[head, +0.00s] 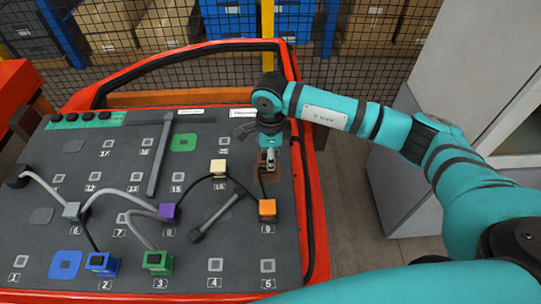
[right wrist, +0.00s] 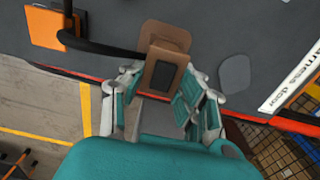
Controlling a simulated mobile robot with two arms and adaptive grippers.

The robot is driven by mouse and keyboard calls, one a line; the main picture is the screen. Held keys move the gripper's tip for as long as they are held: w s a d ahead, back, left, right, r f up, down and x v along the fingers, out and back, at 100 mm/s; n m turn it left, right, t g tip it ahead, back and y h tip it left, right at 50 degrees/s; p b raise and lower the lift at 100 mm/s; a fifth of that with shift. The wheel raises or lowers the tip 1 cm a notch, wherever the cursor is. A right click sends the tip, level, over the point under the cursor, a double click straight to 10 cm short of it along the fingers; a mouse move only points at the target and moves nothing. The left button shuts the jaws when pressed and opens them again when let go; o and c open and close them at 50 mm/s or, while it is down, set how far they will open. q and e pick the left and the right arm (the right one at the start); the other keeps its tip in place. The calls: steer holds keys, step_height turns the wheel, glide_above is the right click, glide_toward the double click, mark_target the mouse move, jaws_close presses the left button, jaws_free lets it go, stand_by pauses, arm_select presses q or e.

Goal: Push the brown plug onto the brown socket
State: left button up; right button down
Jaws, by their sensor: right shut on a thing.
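My right gripper (head: 269,160) is at the right part of the dark door panel, pointing down at it. In the right wrist view the gripper (right wrist: 160,88) is shut on the brown plug (right wrist: 163,76), a block with a dark face. The plug is in front of a brown pad (right wrist: 166,33) around the brown socket; the pad also shows in the head view (head: 258,186). The socket itself is hidden behind the plug and gripper. I cannot tell whether the plug touches it. My left gripper is not in view.
A black cable (right wrist: 100,47) runs from the plug towards an orange plug (head: 267,208). Blue (head: 102,262), green (head: 158,261), purple (head: 168,212) and cream (head: 218,167) plugs sit on the panel with cables. A red door frame (head: 318,240) edges the panel.

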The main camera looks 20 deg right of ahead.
steer(key=shift+f, duration=0.25)
stand_by(0.3)
steer(key=shift+f+b, duration=0.5)
steer(key=shift+b, duration=0.25)
steer(key=shift+b, duration=0.3)
stand_by(0.4)
steer(key=c, duration=0.9)
jaws_free()
steer(key=shift+f, duration=0.1)
steer(key=shift+o, duration=0.2)
step_height(320, 180, up, 12)
steer(key=shift+r, duration=0.1)
